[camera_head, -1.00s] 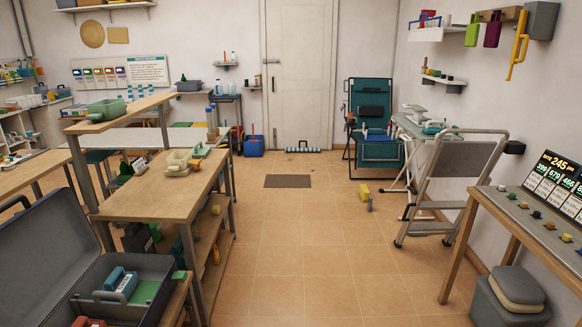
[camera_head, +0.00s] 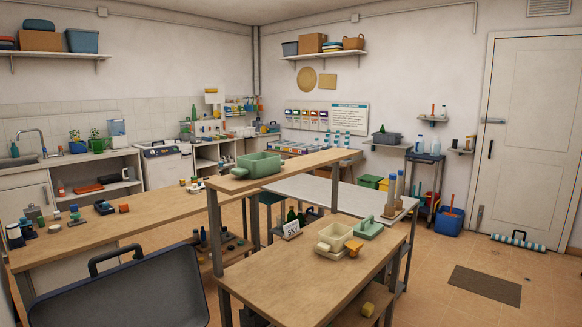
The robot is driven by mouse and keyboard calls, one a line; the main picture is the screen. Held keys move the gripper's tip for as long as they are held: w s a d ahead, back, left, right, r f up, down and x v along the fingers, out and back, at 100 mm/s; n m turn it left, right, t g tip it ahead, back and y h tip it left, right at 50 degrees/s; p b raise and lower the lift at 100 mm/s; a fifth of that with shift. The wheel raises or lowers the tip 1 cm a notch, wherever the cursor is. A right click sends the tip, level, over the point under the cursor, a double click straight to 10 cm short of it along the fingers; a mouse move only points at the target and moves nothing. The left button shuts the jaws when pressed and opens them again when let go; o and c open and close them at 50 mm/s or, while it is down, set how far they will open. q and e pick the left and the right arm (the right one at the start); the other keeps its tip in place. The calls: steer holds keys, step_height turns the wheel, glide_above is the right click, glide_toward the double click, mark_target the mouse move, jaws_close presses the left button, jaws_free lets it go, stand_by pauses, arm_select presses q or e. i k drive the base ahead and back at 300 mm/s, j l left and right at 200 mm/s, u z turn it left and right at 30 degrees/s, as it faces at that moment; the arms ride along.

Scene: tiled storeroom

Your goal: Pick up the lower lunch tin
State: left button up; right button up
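A pale cream open tin (camera_head: 338,233), perhaps a lunch tin, sits on the lower wooden tabletop in the middle of the camera_head view. An orange piece (camera_head: 354,249) is at its front right, and a green lid-like piece with a handle (camera_head: 369,230) lies just behind it to the right. A green open tin with a handle at its left (camera_head: 262,164) stands on the higher wooden shelf, above and to the left of the cream tin. Neither of my grippers is in view.
The wooden table (camera_head: 300,290) holds the cream tin, with bare top in front. A small sign (camera_head: 291,229) and blue-capped bottles (camera_head: 395,195) stand near it. An open dark case (camera_head: 125,290) is at the lower left.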

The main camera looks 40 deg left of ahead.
mark_target(259, 165)
steer(key=i, duration=1.7)
steer(key=i+u, duration=0.15)
steer(key=i, duration=0.3)
steer(key=i+l+u, duration=0.2)
steer(key=i, duration=0.25)
steer(key=i+l+u, duration=0.15)
steer(key=i, duration=0.35)
steer(key=j+u, duration=0.1)
steer(key=u, duration=1.75)
